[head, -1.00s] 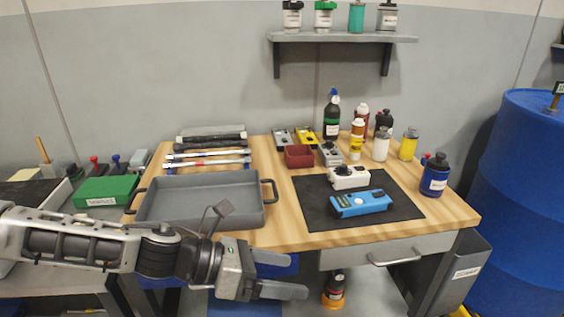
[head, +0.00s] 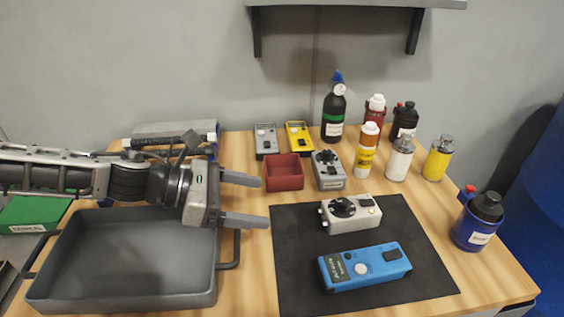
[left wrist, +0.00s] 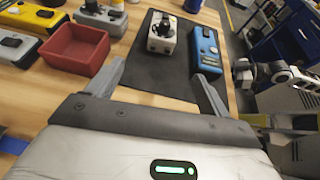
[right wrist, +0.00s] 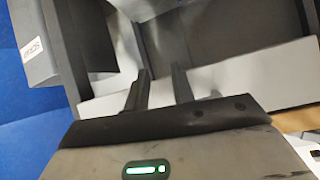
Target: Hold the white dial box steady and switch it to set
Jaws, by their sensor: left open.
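The white dial box (head: 351,214) lies on the black mat (head: 287,262) and has a black dial on top. It also shows in the left wrist view (left wrist: 162,47), ahead of the fingers. My left gripper (head: 266,201) is open and empty, over the table to the left of the white dial box, with a gap between them. My right gripper (right wrist: 158,88) shows only in its own wrist view, away from the box, near the drawer front; its fingers stand apart with nothing seen between them.
A blue device (head: 364,267) lies just in front of the white box. A red bin (head: 284,173) and a grey dial box (head: 328,170) stand behind. A grey tray (head: 125,262) is at the left. Several bottles, one yellow (head: 438,158), stand at the back right.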

